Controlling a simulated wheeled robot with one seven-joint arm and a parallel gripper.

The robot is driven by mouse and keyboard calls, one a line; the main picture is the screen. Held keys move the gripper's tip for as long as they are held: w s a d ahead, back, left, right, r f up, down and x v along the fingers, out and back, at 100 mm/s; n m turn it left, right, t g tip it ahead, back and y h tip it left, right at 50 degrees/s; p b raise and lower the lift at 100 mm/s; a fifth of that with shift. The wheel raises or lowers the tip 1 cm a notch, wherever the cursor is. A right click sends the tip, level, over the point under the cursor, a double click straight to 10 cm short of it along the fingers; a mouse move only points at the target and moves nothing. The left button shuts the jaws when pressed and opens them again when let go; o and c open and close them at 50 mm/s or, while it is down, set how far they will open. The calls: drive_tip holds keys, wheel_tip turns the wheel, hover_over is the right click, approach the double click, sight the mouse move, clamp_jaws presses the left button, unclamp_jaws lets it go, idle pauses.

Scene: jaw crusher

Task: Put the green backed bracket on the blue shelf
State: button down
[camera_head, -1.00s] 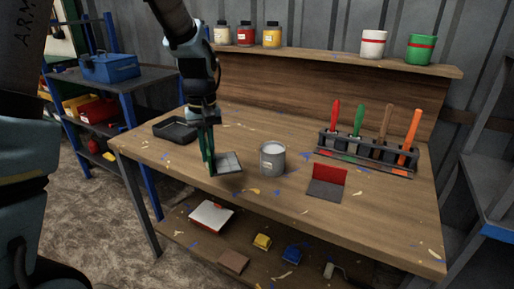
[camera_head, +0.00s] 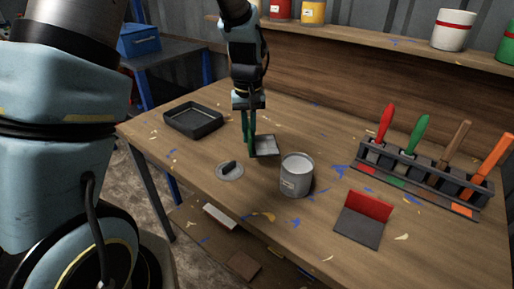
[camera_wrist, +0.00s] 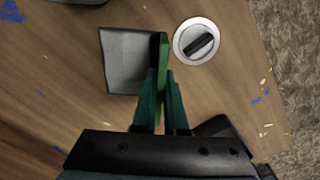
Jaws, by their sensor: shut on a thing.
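The green backed bracket has a grey plate (camera_head: 266,146) and a green upright back. My gripper (camera_head: 249,152) points down over the workbench, its green fingers shut on that back. In the wrist view, the grey plate (camera_wrist: 127,62) lies left of the fingers (camera_wrist: 165,100), and the green back (camera_wrist: 160,65) is between their tips. I cannot tell whether the bracket touches the bench or hangs just above it. A shelf with a dark top (camera_head: 178,52) and blue posts stands at the back left; its lower levels are mostly hidden by my arm.
A round disc with a black handle (camera_head: 230,171) and a grey can (camera_head: 297,176) are close to the bracket. A black tray (camera_head: 194,120) is to the left. A red backed bracket (camera_head: 362,218) and a tool rack (camera_head: 424,178) are to the right. A blue toolbox (camera_head: 138,40) occupies part of the shelf top.

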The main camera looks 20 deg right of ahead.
drive_tip(key=shift+f+p, duration=0.45)
drive_tip(key=shift+f, duration=2.3)
drive_tip(key=shift+f, duration=0.15)
drive_tip(key=c, duration=1)
unclamp_jaws()
drive_tip(key=shift+o, duration=0.2)
wheel_tip(320, 180, up, 12)
drive_tip(key=shift+r+b, duration=0.15)
drive_tip(key=shift+b, duration=0.7)
drive_tip(key=w+a+n, duration=0.1)
drive_tip(key=a, duration=1.4)
drive_tip(key=shift+w+t, duration=0.2)
drive_tip(key=shift+t, duration=0.2)
drive_tip(key=shift+o, duration=0.4)
drive_tip(key=s+a+n, duration=0.1)
drive_tip(key=s+a, duration=0.4)
drive_tip(key=a, duration=0.8)
drive_tip(key=shift+s+a+f+t, duration=0.15)
drive_tip(key=shift+a+f+t, duration=0.15)
drive_tip(key=shift+f+t, duration=0.15)
